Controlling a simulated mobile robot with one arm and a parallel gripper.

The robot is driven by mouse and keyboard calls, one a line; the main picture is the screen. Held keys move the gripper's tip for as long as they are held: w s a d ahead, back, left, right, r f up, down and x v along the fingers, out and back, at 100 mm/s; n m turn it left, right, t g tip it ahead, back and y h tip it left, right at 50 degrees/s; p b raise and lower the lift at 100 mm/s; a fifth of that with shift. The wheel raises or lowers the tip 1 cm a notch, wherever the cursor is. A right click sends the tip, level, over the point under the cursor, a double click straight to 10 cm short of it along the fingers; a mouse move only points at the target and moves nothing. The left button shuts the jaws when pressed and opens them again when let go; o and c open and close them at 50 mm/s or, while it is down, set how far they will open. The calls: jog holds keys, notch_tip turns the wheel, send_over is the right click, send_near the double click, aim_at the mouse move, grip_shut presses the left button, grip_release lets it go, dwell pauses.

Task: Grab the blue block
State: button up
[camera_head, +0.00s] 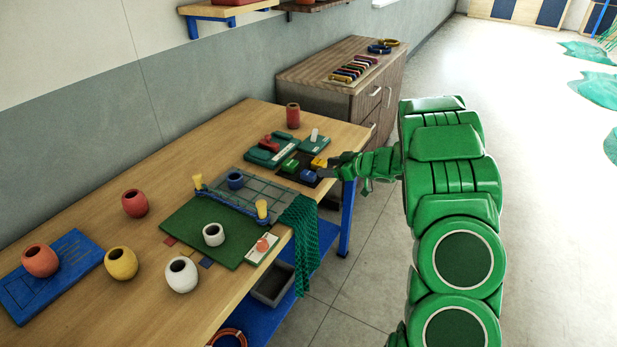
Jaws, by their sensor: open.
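A small blue block (308,177) sits at the front edge of a dark mat (297,176) near the far right end of the wooden table. A green block (290,166) and a yellow block (319,162) stand on the same mat. My gripper (328,166) is open, with its fingers pointing left at the mat's right side. It is close to the yellow and blue blocks, and no block shows between its fingers. Whether a finger touches a block is too small to tell.
Green stamp-like pieces (268,150) and a red jar (293,116) stand behind the mat. A grey grid panel (260,193) with yellow-topped posts and a hanging green net (304,235) lie left of it. A wooden cabinet (310,77) stands beyond. Open floor lies to the right.

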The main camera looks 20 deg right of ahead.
aim_at(310, 173)
jog(key=shift+g+y, duration=0.4)
jog(key=shift+y, duration=0.1)
jog(key=shift+w+a+f, duration=0.6)
jog(key=shift+a+f, duration=0.15)
jog(key=shift+a, duration=0.3)
jog(key=shift+w+a+f, duration=0.65)
jog(key=shift+a+f, duration=0.05)
jog(key=shift+a, duration=0.3)
jog(key=shift+w+a+f, duration=0.6)
jog(key=shift+a+f, duration=0.15)
jog(key=shift+a, duration=0.3)
jog(key=shift+c, duration=0.2)
jog(key=c, duration=1)
jog(key=shift+r, duration=0.15)
